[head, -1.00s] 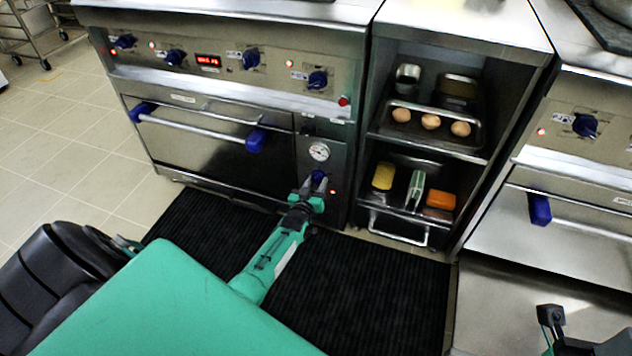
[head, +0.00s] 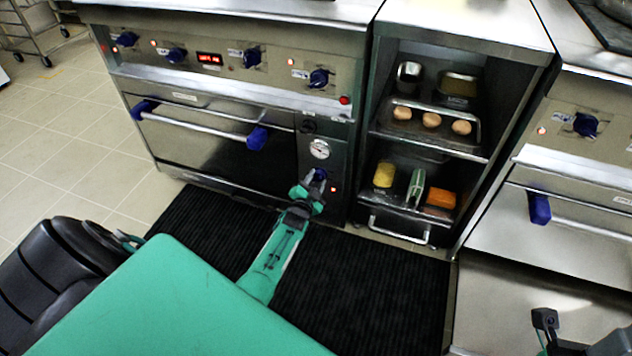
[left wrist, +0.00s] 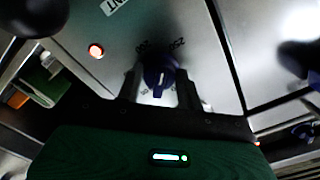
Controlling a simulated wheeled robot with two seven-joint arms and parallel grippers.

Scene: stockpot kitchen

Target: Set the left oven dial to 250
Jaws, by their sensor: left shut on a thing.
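The blue left oven dial (head: 320,174) sits on the narrow panel right of the oven door, below a round white gauge (head: 320,149). My left gripper (head: 312,182) is shut on it, one finger on each side. In the left wrist view the dial (left wrist: 160,76) is between the dark fingers, with a white line on its lower face. A printed 250 stands at its upper right and another number at its upper left. Lower markings are partly hidden by the fingers. Part of my right gripper (head: 545,320) shows at the lower right; its jaws are unclear.
A lit red lamp (head: 333,189) is beside the dial. The oven door has a bar handle (head: 200,127) with blue ends. Right of the panel is an open shelf unit (head: 430,150) with eggs and food. A black ribbed mat (head: 370,290) covers the floor in front.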

